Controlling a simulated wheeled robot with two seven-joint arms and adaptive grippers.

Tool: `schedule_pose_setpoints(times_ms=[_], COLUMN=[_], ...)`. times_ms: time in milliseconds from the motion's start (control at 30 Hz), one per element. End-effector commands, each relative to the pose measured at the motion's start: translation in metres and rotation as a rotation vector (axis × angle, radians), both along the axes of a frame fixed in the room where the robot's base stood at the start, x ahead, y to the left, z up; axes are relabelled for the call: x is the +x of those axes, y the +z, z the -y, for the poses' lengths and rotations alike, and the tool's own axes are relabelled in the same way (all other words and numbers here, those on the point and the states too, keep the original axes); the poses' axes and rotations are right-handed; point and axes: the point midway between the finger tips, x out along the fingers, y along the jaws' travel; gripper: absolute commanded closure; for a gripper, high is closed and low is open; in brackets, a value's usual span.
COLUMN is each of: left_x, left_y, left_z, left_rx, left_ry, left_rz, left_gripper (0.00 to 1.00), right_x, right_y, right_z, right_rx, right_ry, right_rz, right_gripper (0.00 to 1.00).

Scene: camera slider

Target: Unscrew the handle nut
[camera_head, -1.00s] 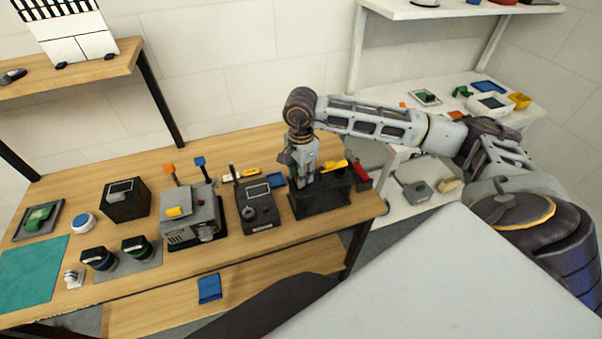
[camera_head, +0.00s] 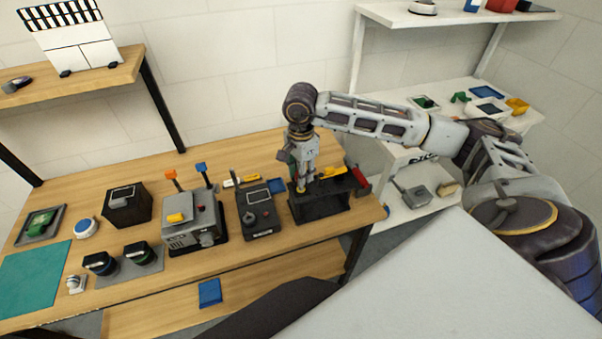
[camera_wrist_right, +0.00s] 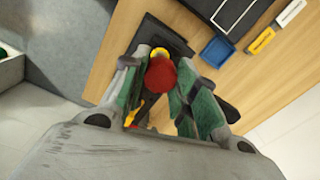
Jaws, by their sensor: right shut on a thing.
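My right gripper (camera_head: 304,186) reaches down over the left part of a black tool rack (camera_head: 318,209) at the table's right end. In the right wrist view its green-padded fingers (camera_wrist_right: 160,88) are shut on a red rounded handle (camera_wrist_right: 162,74). A yellow ring (camera_wrist_right: 159,52) shows just beyond the handle, over the dark rack. The lower part of the held tool is hidden. A yellow tool (camera_head: 333,172) and another red-handled tool (camera_head: 358,175) sit in the rack to the right. I cannot tell which part is the handle nut. My left gripper is not in view.
Left of the rack stand a dark control box with a knob (camera_head: 258,210) and a grey machine with orange and blue levers (camera_head: 192,226). A blue tray (camera_head: 276,186) lies behind the rack's left side. A white side table (camera_head: 440,104) with small parts stands at right.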

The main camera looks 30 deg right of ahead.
Motion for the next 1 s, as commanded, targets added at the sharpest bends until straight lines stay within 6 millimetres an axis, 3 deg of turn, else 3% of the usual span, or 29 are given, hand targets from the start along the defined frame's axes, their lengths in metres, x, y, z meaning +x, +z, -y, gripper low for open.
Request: schedule_pose_setpoints(times_ms=[400, 1000], left_x=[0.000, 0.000], left_y=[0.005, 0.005], left_z=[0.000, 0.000], left_rx=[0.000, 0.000], left_ry=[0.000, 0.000], left_rz=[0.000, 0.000], left_gripper=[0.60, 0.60], right_x=[0.000, 0.000], right_y=[0.012, 0.013], right_z=[0.000, 0.000], right_rx=[0.000, 0.000], right_ry=[0.000, 0.000], right_rz=[0.000, 0.000], right_gripper=[1.00, 1.00])
